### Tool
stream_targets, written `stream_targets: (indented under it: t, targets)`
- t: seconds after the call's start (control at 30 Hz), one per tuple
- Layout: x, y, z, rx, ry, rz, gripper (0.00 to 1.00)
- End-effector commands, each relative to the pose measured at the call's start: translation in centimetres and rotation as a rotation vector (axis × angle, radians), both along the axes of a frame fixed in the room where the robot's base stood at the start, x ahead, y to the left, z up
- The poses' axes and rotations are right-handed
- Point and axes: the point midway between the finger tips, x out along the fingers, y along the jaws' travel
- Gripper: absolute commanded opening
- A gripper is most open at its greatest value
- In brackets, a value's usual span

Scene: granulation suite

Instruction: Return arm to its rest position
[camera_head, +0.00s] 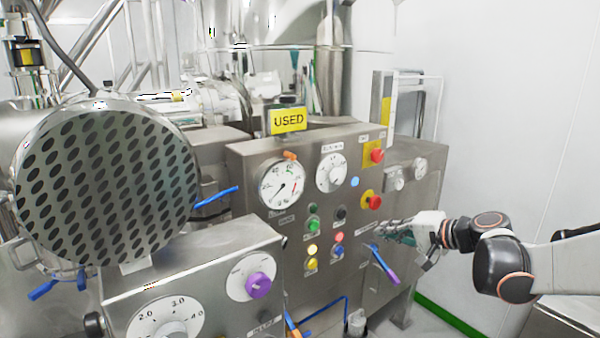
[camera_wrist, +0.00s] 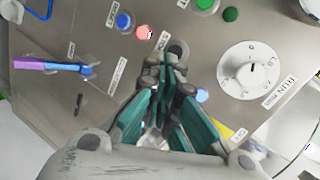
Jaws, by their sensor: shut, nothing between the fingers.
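My gripper (camera_head: 384,231) is at the right of the steel control panel (camera_head: 330,240) in the head view, with my arm reaching in from the right edge. It points left, close to the panel face. In the wrist view my gripper (camera_wrist: 168,75) shows its teal-padded fingers with the tips together and nothing between them. The tips appear in front of a dark round control (camera_wrist: 178,50); I cannot tell whether they touch it.
A blue and purple lever (camera_head: 383,264) sticks out just below my gripper. A red emergency button (camera_head: 374,201) sits just above it. A large perforated round cover (camera_head: 105,185) stands at the left. A white wall (camera_head: 510,120) is at the right.

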Motion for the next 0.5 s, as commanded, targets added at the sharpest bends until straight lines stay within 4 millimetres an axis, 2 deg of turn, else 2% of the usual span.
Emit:
stream_targets:
  t: [0.03,0.2,0.4,0.5]
  targets:
    - [-1.3,1.7,0.4,-0.057,0.014,0.018,0.0]
    - [-5.5,5.3,0.8,-0.268,0.051,0.069,0.0]
    - [-11.2,7.8,1.3,-0.52,0.058,0.128,0.0]
    - [-14.3,7.8,1.0,-0.63,0.057,0.151,0.0]
